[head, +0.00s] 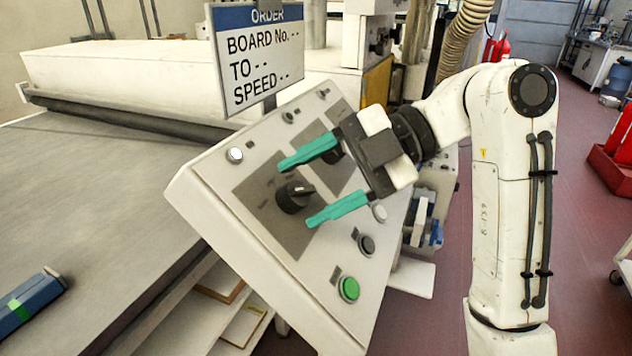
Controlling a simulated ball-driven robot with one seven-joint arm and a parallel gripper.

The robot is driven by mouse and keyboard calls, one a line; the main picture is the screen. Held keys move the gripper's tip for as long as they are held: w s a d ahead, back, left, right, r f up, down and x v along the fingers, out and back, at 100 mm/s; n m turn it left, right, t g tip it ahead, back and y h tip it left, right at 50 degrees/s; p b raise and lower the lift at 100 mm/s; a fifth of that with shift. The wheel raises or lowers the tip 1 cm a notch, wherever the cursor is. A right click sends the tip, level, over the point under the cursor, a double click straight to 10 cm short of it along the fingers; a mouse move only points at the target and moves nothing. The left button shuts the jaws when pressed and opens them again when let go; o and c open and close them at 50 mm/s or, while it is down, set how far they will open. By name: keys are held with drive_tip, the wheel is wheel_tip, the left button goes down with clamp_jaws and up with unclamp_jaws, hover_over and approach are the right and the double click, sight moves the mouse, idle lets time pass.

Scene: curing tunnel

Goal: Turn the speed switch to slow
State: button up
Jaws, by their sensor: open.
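A black rotary knob (294,195) with a light pointer mark sits on a dark grey plate on the sloped control panel (215,205). A second black knob (331,152) on another dark plate is partly hidden behind my gripper. Labels by the knobs are too small to read, so I cannot tell which is the speed switch. My gripper (323,182) has two teal fingers, open and empty, one above and one below the nearer knob in the picture. Whether they touch the panel or knob I cannot tell.
An order sign (256,62) stands behind the panel's upper edge. A green button (348,289), a black button (366,244) and a white button (235,154) are on the panel. A grey conveyor table (90,190) with a blue object (30,305) lies left. Red floor is at right.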

drive_tip(key=v, duration=1.1)
drive_tip(key=shift+d, duration=0.1)
